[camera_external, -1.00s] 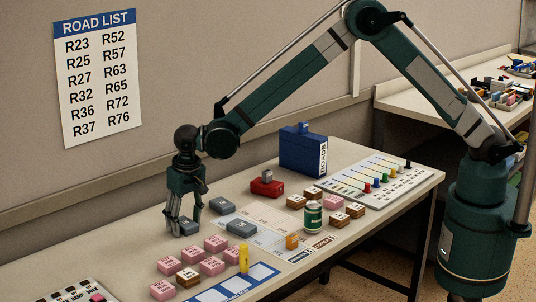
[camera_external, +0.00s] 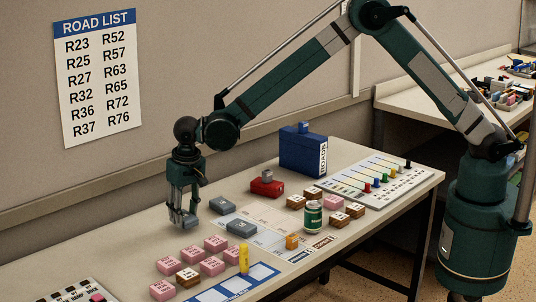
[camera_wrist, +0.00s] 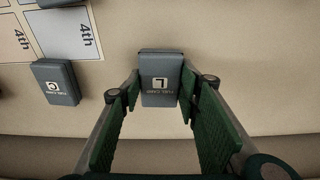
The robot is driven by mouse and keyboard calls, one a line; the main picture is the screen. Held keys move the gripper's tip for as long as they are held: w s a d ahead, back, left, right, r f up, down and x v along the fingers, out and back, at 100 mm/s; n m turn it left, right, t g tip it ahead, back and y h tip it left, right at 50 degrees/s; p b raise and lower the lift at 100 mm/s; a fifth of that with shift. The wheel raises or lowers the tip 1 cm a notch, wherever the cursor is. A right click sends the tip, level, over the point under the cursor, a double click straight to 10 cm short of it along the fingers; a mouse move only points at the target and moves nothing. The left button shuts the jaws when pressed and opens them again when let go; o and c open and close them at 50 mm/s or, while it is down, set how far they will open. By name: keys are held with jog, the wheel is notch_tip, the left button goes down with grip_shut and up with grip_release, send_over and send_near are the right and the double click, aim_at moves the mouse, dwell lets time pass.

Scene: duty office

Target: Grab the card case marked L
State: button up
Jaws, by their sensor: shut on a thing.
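The dark grey card case marked L (camera_wrist: 161,70) is between my gripper's two fingers in the wrist view, with its lettering upside down. My gripper (camera_external: 183,218) is shut on it and holds it a little above the table near the wall side in the external view. The fingers hide most of the case there. Two other grey card cases, one farther back (camera_external: 222,205) and one nearer (camera_external: 241,229), lie on the table to the right of my gripper. One grey case (camera_wrist: 55,82) also shows at the left of the wrist view; its letter is hard to read.
Several pink blocks (camera_external: 190,253) and a yellow marker-like piece (camera_external: 244,258) stand in front of my gripper.

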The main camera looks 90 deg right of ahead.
aim_at(185, 215)
notch_tip(185, 215, up, 8)
jog(key=shift+f+p, duration=0.1)
jog(key=shift+p, duration=0.25)
jog(key=shift+d, duration=0.1)
dwell(0.5)
